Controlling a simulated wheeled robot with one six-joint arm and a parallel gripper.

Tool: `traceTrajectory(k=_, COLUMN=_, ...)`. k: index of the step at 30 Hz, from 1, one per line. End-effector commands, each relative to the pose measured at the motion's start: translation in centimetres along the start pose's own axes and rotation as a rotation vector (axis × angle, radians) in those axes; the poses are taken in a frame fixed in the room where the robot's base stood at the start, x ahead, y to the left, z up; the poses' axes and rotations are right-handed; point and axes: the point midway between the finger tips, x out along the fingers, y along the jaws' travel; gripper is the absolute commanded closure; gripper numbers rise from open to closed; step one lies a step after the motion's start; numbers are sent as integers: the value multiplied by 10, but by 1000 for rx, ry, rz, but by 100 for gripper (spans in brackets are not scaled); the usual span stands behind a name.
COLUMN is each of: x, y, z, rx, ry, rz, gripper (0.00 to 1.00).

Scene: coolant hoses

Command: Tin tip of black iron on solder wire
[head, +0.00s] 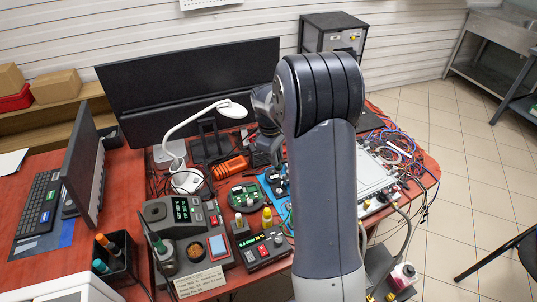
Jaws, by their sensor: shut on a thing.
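My gripper (269,150) is partly in view below my wrist, over the middle of the bench; my own arm covers much of it. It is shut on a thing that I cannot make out. I cannot pick out the black iron or its tip with certainty. An iron with a dark green handle (157,243) stands at the front left of the soldering station (185,215). A round pot (195,251) that looks like a tip cleaner sits beside a red pad (217,246). I cannot make out the solder wire.
A green circuit board (243,196) and a yellow-capped bottle (267,217) stand near a small device with a display (262,248). A white lamp (190,140) and a monitor (185,85) are behind. Tangled cables (405,150) crowd the right side.

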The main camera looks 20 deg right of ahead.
Motion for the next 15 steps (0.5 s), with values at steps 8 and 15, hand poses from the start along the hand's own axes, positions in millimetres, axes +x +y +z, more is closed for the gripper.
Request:
traceTrajectory(k=8, x=20, y=-2, z=-2, rx=0, ry=0, rz=0, gripper=100)
traceTrajectory(k=15, x=46, y=-6, z=-4, rx=1, ry=-1, rz=-1, gripper=100)
